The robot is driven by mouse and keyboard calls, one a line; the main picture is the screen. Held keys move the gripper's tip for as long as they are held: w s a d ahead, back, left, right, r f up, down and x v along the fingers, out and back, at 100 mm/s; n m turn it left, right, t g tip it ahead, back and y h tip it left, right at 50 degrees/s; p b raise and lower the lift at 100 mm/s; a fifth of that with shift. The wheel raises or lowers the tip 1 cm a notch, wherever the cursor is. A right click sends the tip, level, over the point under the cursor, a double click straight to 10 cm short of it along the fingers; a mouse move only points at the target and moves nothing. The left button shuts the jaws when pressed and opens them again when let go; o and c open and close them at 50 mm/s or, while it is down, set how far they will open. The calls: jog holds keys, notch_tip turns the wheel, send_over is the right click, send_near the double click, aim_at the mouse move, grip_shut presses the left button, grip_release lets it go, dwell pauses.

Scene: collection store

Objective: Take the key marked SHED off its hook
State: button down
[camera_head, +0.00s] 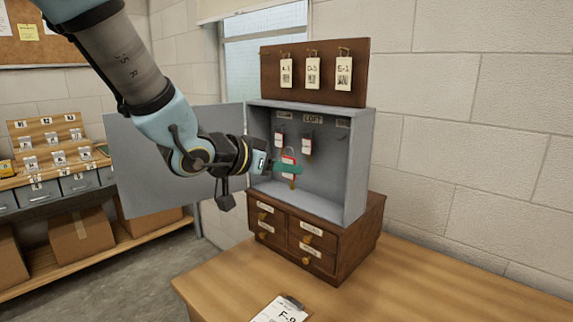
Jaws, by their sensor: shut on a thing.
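My gripper (292,167) is in front of the open grey key cabinet (359,165), at its left part. It is shut on a key with a red-edged white tag (290,158); a brass-coloured part (292,184) hangs below the fingers. The tag's writing is too small to read. Two other tagged keys, a left one (280,139) and a middle one (307,143), hang inside under labels. The middle label (313,119) reads LOFT. The right label (343,123) is too small to read surely, and no key shows beneath it.
The cabinet door (160,160) stands open to the left, behind my arm. A brown board (330,60) with three tags is above the cabinet. A wooden drawer unit (350,240) is below it, on a table (400,290) with a clipboard (280,309). The table's right side is clear.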

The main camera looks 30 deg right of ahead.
jog(key=shift+a, duration=0.1)
jog(key=s+a+b, duration=0.2)
jog(key=a+b, duration=0.3)
jog(key=a, duration=0.3)
jog(key=shift+a+b, duration=0.3)
dwell(0.6)
jog(key=shift+s, duration=0.15)
